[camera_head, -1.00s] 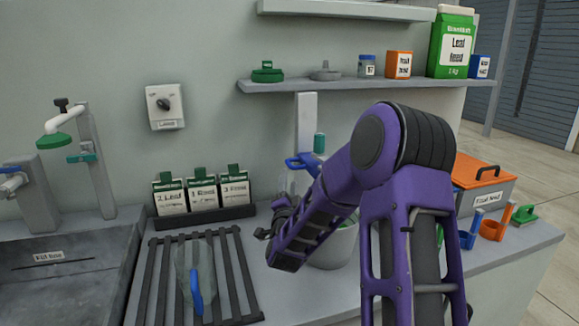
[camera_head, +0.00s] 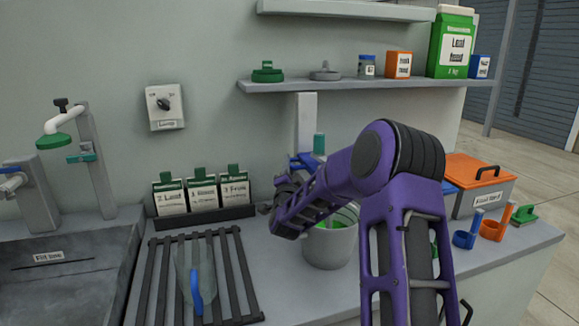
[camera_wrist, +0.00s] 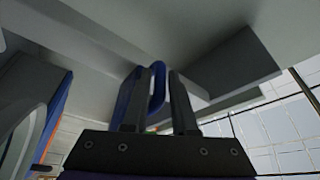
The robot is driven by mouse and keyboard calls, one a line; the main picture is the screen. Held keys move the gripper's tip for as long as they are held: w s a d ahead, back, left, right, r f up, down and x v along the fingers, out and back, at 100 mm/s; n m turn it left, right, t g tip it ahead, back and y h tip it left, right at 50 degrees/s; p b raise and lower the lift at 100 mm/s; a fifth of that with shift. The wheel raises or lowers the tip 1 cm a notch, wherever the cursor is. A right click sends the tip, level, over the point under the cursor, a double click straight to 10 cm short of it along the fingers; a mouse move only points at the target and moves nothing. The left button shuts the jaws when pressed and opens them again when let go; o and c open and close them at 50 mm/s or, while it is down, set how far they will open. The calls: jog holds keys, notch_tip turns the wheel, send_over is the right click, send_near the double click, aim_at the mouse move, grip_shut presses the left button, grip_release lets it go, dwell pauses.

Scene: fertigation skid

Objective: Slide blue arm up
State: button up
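The blue arm (camera_head: 297,160) sits low on an upright grey column (camera_head: 306,118) on the back wall, under the shelf. A green cylinder (camera_head: 319,144) stands on the arm's right side. In the head view my gripper (camera_head: 283,185) is raised to the blue arm's height and partly hides it. In the wrist view the two dark fingers of my gripper (camera_wrist: 157,88) are apart and point up. A rounded blue part of the arm (camera_wrist: 157,80) shows between and beyond the fingertips. I cannot tell whether the fingers touch it.
A grey bucket with green inside (camera_head: 330,246) stands below my forearm. The shelf (camera_head: 370,84) with jars and boxes is above. Labelled packets (camera_head: 203,195) and a black rack (camera_head: 157,285) lie left. An orange-lidded box (camera_head: 478,190) is right.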

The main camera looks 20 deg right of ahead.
grip_shut()
dwell(1.1)
